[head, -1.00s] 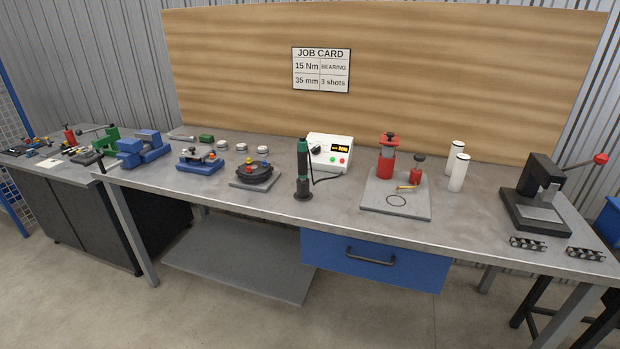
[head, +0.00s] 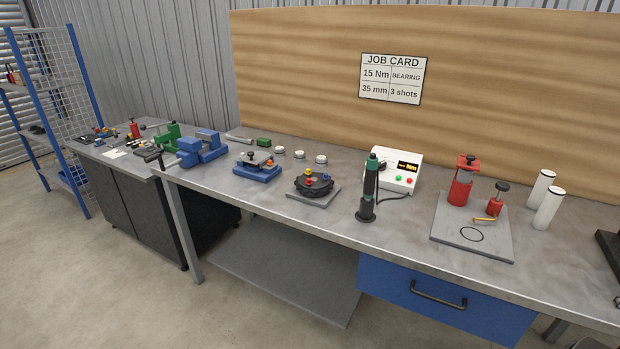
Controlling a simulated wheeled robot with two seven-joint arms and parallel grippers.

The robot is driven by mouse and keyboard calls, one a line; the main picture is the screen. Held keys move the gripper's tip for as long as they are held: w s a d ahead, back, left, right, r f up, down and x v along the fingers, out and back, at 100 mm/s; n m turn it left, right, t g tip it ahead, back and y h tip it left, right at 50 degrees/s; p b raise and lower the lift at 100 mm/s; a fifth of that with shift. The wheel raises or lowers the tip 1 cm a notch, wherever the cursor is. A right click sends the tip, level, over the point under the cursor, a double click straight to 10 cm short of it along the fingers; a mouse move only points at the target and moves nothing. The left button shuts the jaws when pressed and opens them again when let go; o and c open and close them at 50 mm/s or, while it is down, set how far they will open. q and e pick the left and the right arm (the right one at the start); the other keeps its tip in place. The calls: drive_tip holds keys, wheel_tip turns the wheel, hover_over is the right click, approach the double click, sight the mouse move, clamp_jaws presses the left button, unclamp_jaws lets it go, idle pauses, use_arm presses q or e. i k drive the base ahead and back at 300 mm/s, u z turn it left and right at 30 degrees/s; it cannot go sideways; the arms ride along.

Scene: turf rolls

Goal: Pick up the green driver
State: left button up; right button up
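The green driver (head: 371,180) stands upright in a dark round holder on the workbench, right of the middle of the head view. Its top is green and its lower body is black. A dark cable runs from it toward a white control box (head: 397,171) with a lit display, just behind it on the right. Neither of my grippers shows in the head view.
The workbench (head: 340,221) also holds a black turntable fixture (head: 312,185) left of the driver, a blue vise (head: 202,149), and a grey plate (head: 471,240) with red tools to the right. A blue drawer (head: 440,298) sits below the front edge. Bare benchtop surrounds the driver's front.

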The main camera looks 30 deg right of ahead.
sight(371, 172)
drive_tip(key=u, duration=0.15)
drive_tip(key=i, duration=1.1)
drive_tip(key=z, duration=0.8)
